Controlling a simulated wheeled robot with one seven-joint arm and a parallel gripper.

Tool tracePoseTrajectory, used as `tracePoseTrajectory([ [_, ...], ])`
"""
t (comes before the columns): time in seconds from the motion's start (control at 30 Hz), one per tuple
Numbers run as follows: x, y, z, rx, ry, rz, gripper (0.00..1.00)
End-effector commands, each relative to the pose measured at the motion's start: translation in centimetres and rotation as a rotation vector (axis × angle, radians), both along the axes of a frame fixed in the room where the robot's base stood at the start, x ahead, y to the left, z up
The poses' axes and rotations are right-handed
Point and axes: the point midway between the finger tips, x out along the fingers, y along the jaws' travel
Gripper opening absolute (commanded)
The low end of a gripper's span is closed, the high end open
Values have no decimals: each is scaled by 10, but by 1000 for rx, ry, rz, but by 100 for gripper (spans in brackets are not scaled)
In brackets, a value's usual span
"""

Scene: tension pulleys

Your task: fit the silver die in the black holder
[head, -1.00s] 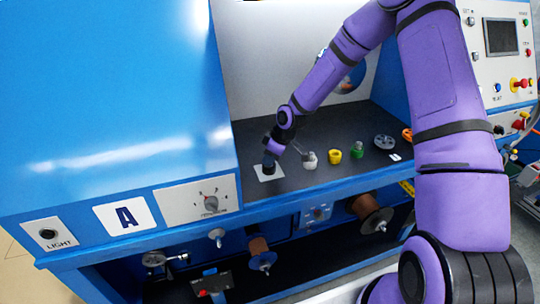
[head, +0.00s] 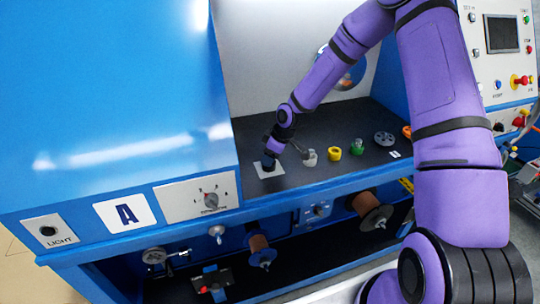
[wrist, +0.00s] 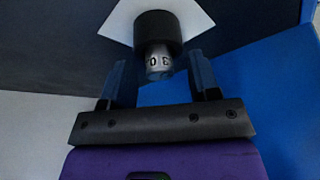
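The silver die (wrist: 158,62), marked with dark digits, shows in the wrist view at the mouth of the black holder (wrist: 158,29). Its near end sticks out of the holder toward me, and how deep the rest sits is hidden. The holder stands on a white plate (wrist: 112,27); the plate also shows in the head view (head: 264,174). My gripper (wrist: 159,78) is open, with one finger on each side of the die and a visible gap on both sides. In the head view my gripper (head: 269,161) is over the plate and covers most of the holder.
To the right on the dark worktop stand a small silver-grey piece (head: 310,158), a yellow ring (head: 334,153), a green piece (head: 356,147) and a grey wheel (head: 384,139). The blue cabinet wall (head: 120,100) rises close on the left.

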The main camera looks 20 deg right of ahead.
Motion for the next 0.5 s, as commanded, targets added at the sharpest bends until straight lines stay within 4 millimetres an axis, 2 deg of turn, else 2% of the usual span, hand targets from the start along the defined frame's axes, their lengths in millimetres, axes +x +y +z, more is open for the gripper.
tracePoseTrajectory([
  [0.17, 0, -1, 3, -1, -1, 0, 56],
  [0.27, -2, -4, 12, 1, -3, -1, 56],
  [0.5, -12, -19, 52, -1, -3, -3, 56],
])
